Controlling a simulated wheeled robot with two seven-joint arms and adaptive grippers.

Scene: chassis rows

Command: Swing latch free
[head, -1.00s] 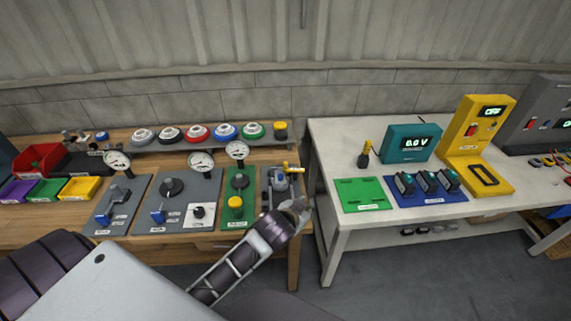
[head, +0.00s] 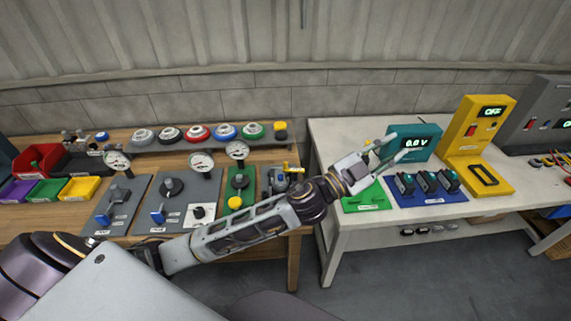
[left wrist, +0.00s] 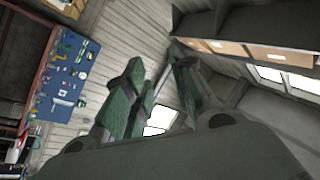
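My left gripper (head: 400,145) is open and empty, past the latch to the right, over the white table in front of the teal meter. In the left wrist view its fingers (left wrist: 157,62) are apart, with wall behind them. My right gripper is not in view.
The wooden bench (head: 60,224) holds gauge panels with levers and several coloured bins. The white table (head: 345,140) holds a teal meter (head: 425,146), a green mat (head: 377,203), a blue tray (head: 440,196) of dark modules and a yellow stand (head: 487,120). A gap separates the tables.

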